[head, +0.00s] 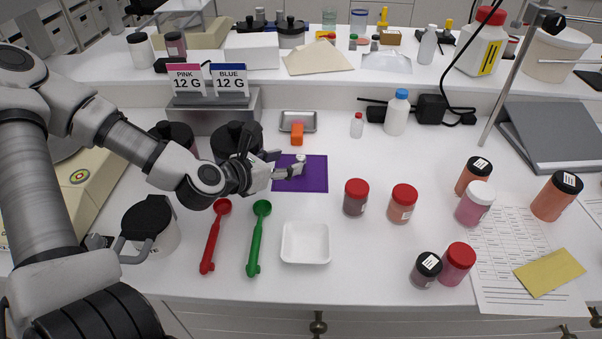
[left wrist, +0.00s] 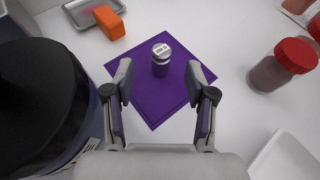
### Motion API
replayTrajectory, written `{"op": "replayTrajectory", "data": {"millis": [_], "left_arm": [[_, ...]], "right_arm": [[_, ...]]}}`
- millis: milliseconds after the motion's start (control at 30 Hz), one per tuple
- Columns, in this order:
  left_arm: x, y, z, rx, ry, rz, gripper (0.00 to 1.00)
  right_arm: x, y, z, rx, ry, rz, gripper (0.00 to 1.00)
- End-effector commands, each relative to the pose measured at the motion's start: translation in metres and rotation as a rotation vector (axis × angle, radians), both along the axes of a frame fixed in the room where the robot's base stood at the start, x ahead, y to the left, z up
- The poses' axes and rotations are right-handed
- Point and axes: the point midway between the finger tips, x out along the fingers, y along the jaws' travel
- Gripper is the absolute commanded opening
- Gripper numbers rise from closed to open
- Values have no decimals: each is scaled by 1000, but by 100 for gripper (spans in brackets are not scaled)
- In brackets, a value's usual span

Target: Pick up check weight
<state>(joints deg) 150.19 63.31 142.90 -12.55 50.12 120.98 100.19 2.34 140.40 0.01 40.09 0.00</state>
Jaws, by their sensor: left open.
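The check weight (left wrist: 161,60) is a small metal cylinder with a printed label on its top. It stands upright on the purple mat (left wrist: 152,112). In the head view the weight (head: 301,158) shows just past my left gripper's fingertips, on the purple mat (head: 312,183). My left gripper (head: 288,171) reaches in from the left, low over the mat. In the left wrist view the left gripper (left wrist: 160,78) is open, with one finger on each side of the picture. The weight appears between and slightly beyond the tips, not held. My right gripper is not in view.
A large black-lidded jar (left wrist: 40,100) stands close left of the gripper. An orange block (head: 297,133) lies by a metal tray (head: 312,121) behind the mat. Red-lidded jars (head: 356,196) stand to the right. A white dish (head: 306,258) and red and green scoops (head: 260,235) lie in front.

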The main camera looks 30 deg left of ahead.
Motion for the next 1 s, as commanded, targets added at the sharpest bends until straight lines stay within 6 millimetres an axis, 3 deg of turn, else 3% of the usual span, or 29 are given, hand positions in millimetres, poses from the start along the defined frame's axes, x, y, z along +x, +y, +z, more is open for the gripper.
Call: {"op": "replayTrajectory", "data": {"millis": [33, 333, 600, 833, 867, 1000], "left_arm": [[3, 0, -7, 1, -4, 1, 56], [18, -7, -11, 11, 2, -3, 56], [49, -13, -21, 3, 1, 0, 56], [51, -13, -21, -2, -1, 2, 56], [51, -13, -21, -2, -1, 2, 49], [51, -13, -21, -1, -1, 1, 0]], "right_arm": [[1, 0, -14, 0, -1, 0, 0], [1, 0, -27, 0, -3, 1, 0], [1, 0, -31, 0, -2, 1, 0], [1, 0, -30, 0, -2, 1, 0], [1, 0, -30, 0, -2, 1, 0], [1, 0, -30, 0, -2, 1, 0]]}}
